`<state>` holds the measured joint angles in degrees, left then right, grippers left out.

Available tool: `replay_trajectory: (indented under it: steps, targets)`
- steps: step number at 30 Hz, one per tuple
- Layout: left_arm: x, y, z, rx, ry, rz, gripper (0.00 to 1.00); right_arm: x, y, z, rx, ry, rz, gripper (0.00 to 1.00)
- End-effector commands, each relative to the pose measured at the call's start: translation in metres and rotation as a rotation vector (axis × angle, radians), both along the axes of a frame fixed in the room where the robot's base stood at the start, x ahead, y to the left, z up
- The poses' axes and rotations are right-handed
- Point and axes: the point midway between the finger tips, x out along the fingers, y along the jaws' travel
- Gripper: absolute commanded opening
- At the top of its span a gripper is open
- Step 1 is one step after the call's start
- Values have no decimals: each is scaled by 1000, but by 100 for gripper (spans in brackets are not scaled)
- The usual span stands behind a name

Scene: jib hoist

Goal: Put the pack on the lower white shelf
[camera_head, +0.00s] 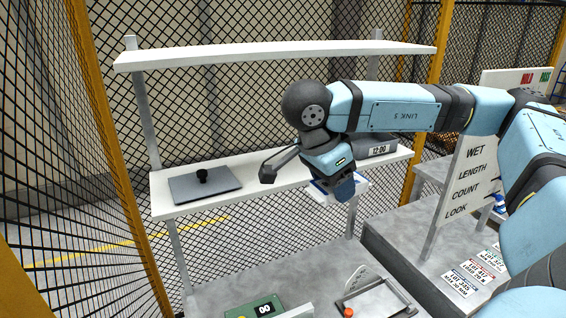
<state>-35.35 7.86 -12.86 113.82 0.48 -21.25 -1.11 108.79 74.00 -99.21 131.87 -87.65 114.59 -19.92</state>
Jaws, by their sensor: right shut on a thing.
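The lower white shelf (166,208) runs across the rack below the upper white shelf (270,53). My right gripper (338,190) points down at the front edge of the lower shelf, right of its middle. It is shut on a small white thing with blue edges, which seems to be the pack (356,189). The gripper covers much of the pack, and I cannot tell whether it touches the shelf. My left gripper is not in view.
A grey plate (190,187) with a black knob lies at the lower shelf's left. A dark box marked 12:00 (378,149) stands at its right end. The shelf between is partly bare. Below are a green counter box (250,308), a metal tray (385,301) and a lettered board (468,170).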

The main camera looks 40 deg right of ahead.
Motion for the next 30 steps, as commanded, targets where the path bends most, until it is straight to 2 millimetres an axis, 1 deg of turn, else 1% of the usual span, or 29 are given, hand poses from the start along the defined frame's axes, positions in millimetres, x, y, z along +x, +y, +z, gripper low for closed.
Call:
replay_trajectory:
  steps: [2,5,8,15,21,24,30]
  targets:
    - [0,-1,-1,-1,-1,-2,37,-3,-3,2,0,-2,-40,35]
    - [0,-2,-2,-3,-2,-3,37,4,-7,2,-1,-1,-63,35]
    - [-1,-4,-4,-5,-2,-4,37,24,-13,1,0,0,-67,35]
    - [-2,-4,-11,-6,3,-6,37,87,-32,0,0,1,-64,35]
    - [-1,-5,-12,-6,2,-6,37,134,-47,1,1,0,-63,35]
    - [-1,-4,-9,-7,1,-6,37,148,-52,3,0,-1,-61,35]
    - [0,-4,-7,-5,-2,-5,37,164,-57,3,0,-1,-61,35]
